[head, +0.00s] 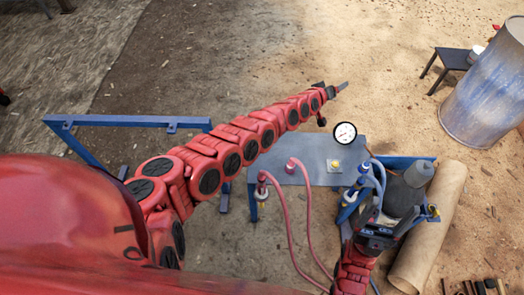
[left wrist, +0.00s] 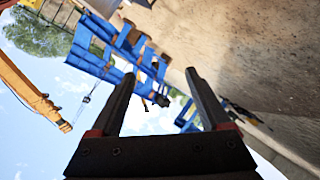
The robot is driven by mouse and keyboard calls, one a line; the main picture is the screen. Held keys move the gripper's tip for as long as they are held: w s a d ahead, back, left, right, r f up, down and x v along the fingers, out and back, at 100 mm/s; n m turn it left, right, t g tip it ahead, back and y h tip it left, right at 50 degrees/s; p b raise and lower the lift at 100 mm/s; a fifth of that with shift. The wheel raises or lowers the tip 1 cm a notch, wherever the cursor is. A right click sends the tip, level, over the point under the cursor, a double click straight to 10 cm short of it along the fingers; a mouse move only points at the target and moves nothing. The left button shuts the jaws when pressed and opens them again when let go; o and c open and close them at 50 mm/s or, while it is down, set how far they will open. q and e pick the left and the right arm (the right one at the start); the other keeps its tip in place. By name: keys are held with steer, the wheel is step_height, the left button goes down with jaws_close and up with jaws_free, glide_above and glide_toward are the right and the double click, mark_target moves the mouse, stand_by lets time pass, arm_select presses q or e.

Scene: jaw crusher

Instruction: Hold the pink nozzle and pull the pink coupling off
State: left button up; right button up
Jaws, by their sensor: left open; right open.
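Two pink hose ends show in the head view. One pink fitting (head: 290,166) sits on the grey plate, and another (head: 262,181) stands at the plate's left edge; a pink hose runs down from each. Which is the nozzle and which the coupling I cannot tell. My left gripper (head: 338,88) is stretched out above and beyond the plate, away from both fittings. In the left wrist view its two fingers (left wrist: 160,76) are spread with nothing between them. My right gripper (head: 386,216) is open at the lower right, right of the pink hoses, near the blue hose fittings.
The grey plate (head: 312,176) carries a yellow button. A white dial gauge (head: 345,133) stands at its back edge. Blue hose fittings (head: 364,172), a grey canister (head: 418,174) and a large tan roll (head: 430,235) lie right. A blue frame (head: 125,121) stands left; a barrel (head: 485,95) far right.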

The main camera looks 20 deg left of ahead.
arm_select(q)
steer(key=s+d+f+m+g, duration=0.1)
steer(key=s+f+m+g, duration=0.1)
steer(key=s+g, duration=0.15)
steer(key=m+g+y+b, duration=0.1)
steer(key=g+y+b, duration=0.4)
steer(key=g, duration=0.4)
glide_above(263, 174)
step_height(263, 174, down, 17)
steer(key=shift+a+f, duration=0.1)
step_height(263, 174, down, 8)
steer(key=shift+f+p, duration=0.1)
steer(key=shift+p, duration=0.2)
steer(key=shift+a+f, duration=0.15)
steer(key=shift+f, duration=0.85)
